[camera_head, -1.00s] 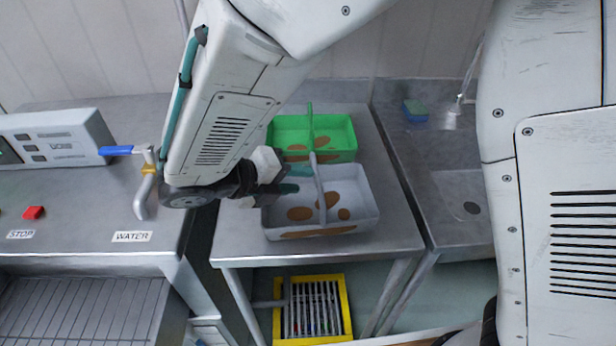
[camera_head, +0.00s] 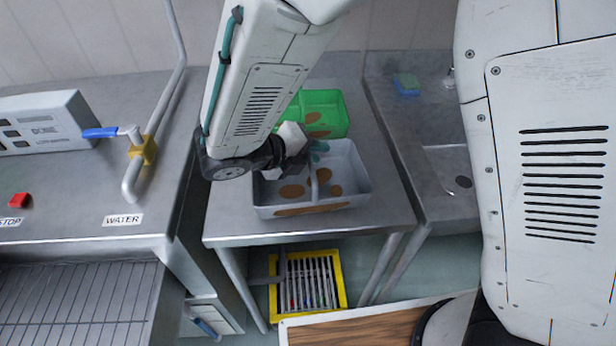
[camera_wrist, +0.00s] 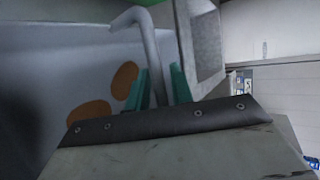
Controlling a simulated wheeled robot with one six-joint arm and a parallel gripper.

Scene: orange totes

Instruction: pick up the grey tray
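The grey tray (camera_head: 355,197), a shallow open box with brown oval patches and a raised handle, stands on the metal table. My gripper (camera_head: 317,152) is at the tray's handle, above its left-middle part. In the wrist view, the two teal fingertips (camera_wrist: 160,88) stand close on either side of the grey handle (camera_wrist: 150,55), with little or no gap to see, so the gripper looks shut on it. The tray's wall (camera_wrist: 60,70) fills the left of that view. The tray looks level and still on the table. My gripper hides part of the handle.
A green tray (camera_head: 335,105) stands right behind the grey one, partly hidden by my arm. A sink (camera_head: 450,165) is at the right, a machine with a WATER label (camera_head: 122,220) at the left.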

